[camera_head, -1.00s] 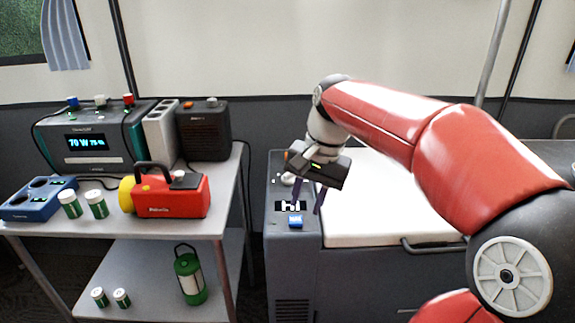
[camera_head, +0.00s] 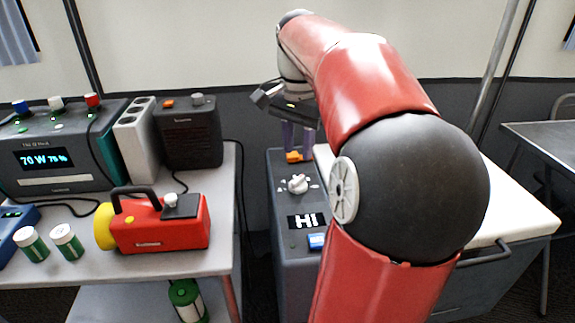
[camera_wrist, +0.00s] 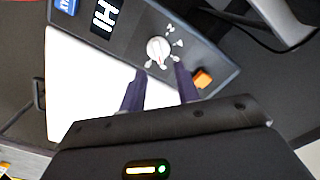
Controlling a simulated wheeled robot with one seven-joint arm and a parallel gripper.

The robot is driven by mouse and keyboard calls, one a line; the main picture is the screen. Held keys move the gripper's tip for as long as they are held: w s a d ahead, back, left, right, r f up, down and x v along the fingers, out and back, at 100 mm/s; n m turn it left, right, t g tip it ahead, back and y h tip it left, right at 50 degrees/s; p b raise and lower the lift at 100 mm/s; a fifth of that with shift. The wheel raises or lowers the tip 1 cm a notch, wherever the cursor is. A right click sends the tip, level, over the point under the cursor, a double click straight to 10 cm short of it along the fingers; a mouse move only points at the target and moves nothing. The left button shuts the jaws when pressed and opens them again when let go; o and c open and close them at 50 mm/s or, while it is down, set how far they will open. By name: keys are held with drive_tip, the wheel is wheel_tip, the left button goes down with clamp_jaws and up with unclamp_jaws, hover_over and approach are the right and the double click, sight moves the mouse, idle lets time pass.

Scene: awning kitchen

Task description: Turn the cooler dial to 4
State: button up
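The cooler (camera_head: 294,245) is a grey box with a white lid, right of the shelf table. On its control strip sit a white dial (camera_head: 298,184) with marks around it, an orange switch (camera_head: 294,157), a display reading "HI" (camera_head: 302,221) and a blue button (camera_head: 317,241). In the wrist view the dial (camera_wrist: 158,49) lies just beyond my fingertips. My gripper (camera_head: 299,150) is open above the strip near the orange switch, fingers pointing down. The fingers are apart with nothing between them. The dial numbers are too small to read.
A grey table (camera_head: 223,217) on the left holds a red lantern-like device (camera_head: 160,230), a power station (camera_head: 50,155), a black speaker-like box (camera_head: 190,140) and green-white cans. A metal table (camera_head: 545,140) stands at the right. My arm covers part of the cooler lid (camera_head: 520,215).

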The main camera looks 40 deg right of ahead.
sight(298, 179)
wheel_tip(298, 179, down, 7)
drive_tip(key=shift+s+b, duration=0.15)
drive_tip(key=shift+b, duration=0.4)
clamp_jaws()
